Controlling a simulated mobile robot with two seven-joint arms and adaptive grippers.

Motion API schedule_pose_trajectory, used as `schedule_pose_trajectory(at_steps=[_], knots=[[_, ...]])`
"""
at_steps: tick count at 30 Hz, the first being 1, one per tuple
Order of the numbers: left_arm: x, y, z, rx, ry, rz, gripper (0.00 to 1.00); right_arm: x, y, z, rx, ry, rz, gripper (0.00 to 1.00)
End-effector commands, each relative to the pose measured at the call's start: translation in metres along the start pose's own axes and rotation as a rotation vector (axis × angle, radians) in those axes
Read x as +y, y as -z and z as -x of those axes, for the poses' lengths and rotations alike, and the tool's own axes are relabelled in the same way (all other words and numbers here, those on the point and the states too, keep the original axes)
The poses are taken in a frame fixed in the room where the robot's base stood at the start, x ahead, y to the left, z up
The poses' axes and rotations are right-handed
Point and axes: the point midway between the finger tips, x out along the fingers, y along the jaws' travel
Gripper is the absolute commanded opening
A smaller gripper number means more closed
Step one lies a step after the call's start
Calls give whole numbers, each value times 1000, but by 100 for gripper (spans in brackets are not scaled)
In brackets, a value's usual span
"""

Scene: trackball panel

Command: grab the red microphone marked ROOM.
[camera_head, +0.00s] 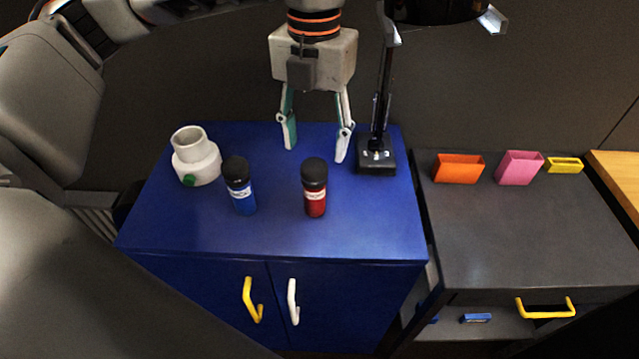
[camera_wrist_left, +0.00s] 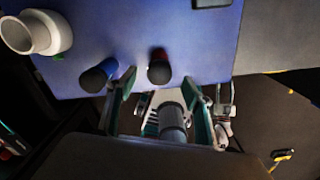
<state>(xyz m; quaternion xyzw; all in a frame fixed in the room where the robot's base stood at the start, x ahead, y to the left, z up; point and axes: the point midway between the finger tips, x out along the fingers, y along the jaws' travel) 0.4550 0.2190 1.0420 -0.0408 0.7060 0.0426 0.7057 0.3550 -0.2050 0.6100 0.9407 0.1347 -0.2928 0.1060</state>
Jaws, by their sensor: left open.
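The red microphone (camera_head: 315,198) stands upright on the blue cabinet top (camera_head: 370,225), near its front. It has a black head and a white label too small to read surely. A blue microphone (camera_head: 242,197) with a black head stands to its left. My left gripper (camera_head: 316,147) is open and empty, fingers pointing down, behind and above the red microphone, not touching it. In the left wrist view the red microphone (camera_wrist_left: 159,67) shows between the open fingertips (camera_wrist_left: 160,82), farther off. The blue microphone (camera_wrist_left: 99,75) is beside the left finger there. My right gripper is not in view.
A black lamp (camera_head: 377,160) stands close right of my left gripper. A white pipe fitting (camera_head: 197,162) is at the cabinet's left. Orange (camera_head: 459,169), pink (camera_head: 519,168) and yellow (camera_head: 565,165) bins sit on the grey unit (camera_head: 530,235). The cabinet top's right front is clear.

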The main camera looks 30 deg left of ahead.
Motion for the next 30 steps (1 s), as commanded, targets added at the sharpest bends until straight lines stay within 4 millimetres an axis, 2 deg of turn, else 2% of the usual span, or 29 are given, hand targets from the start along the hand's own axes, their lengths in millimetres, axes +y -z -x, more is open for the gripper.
schedule_pose_trajectory(at_steps=[13, 23, 28, 29, 30], knots=[[-1, 4, -56, 3, 2, -4, 51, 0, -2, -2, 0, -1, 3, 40], [-1, 3, -62, 1, 2, -4, 51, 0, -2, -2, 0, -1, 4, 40], [-1, 3, -61, 1, 2, -4, 7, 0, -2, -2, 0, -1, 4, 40], [-1, 3, -62, 1, 2, -4, 0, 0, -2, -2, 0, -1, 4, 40], [-1, 3, -62, 1, 2, -4, 0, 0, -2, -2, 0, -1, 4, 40]])
